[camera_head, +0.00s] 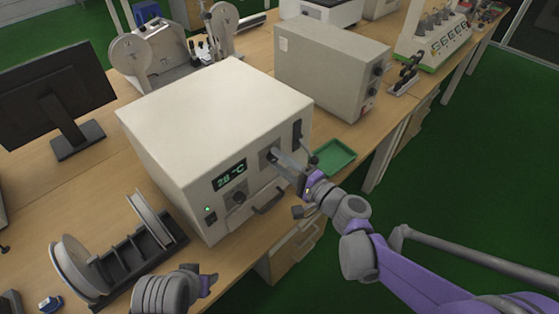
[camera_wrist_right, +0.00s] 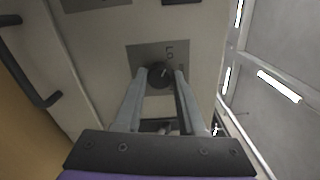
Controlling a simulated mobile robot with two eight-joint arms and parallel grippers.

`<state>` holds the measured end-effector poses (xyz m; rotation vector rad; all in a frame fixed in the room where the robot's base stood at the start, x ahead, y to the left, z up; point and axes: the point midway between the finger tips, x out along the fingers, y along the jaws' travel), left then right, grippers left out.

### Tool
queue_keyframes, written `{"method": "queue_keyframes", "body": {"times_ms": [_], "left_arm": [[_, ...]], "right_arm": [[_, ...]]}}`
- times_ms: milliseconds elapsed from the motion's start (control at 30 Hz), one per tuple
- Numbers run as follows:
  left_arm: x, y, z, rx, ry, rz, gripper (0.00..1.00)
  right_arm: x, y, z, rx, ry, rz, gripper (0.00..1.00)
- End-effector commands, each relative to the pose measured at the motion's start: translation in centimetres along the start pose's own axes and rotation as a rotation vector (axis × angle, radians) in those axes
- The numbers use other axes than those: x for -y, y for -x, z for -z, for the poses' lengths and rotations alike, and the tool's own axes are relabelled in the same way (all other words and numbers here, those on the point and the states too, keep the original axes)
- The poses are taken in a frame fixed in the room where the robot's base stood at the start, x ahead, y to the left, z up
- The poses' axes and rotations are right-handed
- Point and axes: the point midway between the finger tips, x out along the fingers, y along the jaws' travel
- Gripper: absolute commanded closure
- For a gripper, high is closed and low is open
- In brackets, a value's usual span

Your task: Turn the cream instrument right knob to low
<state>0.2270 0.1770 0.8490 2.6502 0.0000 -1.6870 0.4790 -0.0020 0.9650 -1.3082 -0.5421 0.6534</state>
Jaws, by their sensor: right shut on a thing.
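The cream instrument (camera_head: 215,110) stands on the bench, with a lit green display (camera_head: 230,176) on its front. Its left knob (camera_head: 238,197) is below the display. My right gripper (camera_head: 277,158) reaches the upper right of the front panel, at the right knob, which its fingers mostly hide in the head view. In the right wrist view, the dark round right knob (camera_wrist_right: 160,76) sits on a grey plate between the two fingertips, and the gripper is shut on it. Plate lettering is partly visible. My left gripper (camera_head: 207,285) is low in the head view, away from the instrument; its fingers are unclear.
A green tray (camera_head: 331,156) lies right of the instrument, near the right arm. A grey box with knobs (camera_head: 325,65) stands behind. A spool rack (camera_head: 125,258) is at the front left, and a monitor (camera_head: 50,95) is at the left. A dark handle (camera_head: 267,201) juts from the instrument's front.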

Motion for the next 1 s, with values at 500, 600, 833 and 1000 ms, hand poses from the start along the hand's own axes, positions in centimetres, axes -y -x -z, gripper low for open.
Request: {"method": "queue_keyframes", "body": {"times_ms": [500,600,833,1000], "left_arm": [[0.0,0.0,0.0,0.000,0.000,0.000,0.50],[0.0,0.0,0.0,0.000,0.000,0.000,0.50],[0.0,0.0,0.0,0.000,0.000,0.000,0.50],[0.0,0.0,0.0,0.000,0.000,0.000,0.50]], "right_arm": [[0.0,0.0,0.0,0.000,0.005,0.000,0.38],[0.0,0.0,0.0,0.000,0.005,0.000,0.31],[0.0,0.1,0.0,0.000,0.004,0.000,0.31],[0.0,1.7,0.1,-0.004,0.005,0.000,0.31]]}}
